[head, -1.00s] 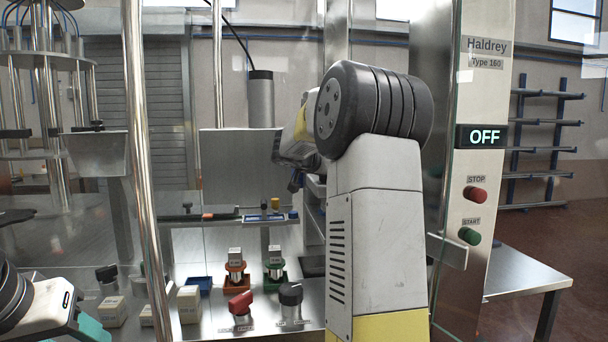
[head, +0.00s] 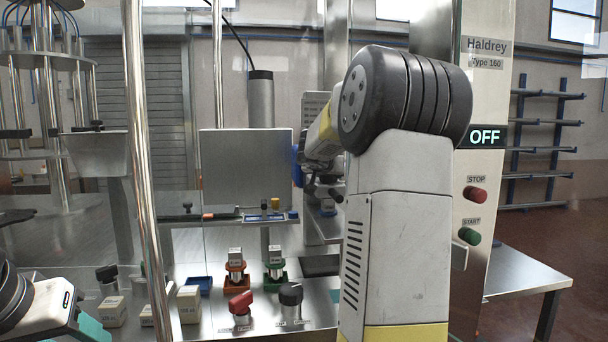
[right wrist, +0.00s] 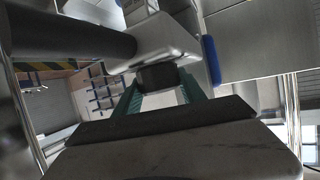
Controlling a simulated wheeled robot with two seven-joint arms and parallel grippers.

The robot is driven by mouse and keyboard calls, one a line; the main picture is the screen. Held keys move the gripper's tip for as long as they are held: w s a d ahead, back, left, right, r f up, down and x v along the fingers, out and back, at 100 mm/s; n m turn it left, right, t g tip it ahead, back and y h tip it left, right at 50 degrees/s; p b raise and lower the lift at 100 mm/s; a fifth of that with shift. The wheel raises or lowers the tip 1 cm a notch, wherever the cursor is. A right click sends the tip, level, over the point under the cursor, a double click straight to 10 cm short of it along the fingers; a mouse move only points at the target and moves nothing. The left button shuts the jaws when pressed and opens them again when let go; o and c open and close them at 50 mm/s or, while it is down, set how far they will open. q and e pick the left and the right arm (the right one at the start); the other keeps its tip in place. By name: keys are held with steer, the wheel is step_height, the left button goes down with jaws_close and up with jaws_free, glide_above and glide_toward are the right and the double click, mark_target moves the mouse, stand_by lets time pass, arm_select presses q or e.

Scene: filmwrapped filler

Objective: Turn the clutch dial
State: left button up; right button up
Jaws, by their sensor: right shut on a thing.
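In the right wrist view, a dark round knob (right wrist: 157,76), which appears to be the clutch dial, sits on a light grey housing (right wrist: 160,40). My right gripper (right wrist: 157,88) has its teal fingers on either side of the knob and is shut on it. Any marks on the knob are too small and dark to read. In the head view my right arm stands in front of the machine, and its fingertips and the dial cannot be made out. My left gripper (head: 92,328) shows only in part at the lower left edge, away from the dial.
The machine's panel has an OFF display (head: 484,136), a red stop button (head: 475,194) and a green start button (head: 468,236). A red knob (head: 241,303) and a black knob (head: 291,293) stand at the front. A shiny post (head: 142,150) rises at the left. A steel table (head: 520,270) stands right.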

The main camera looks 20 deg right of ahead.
steer(key=o, duration=1.4)
steer(key=v, duration=0.7)
steer(key=shift+s+a+r, duration=0.1)
steer(key=shift+s+a, duration=0.15)
steer(key=shift+s, duration=0.05)
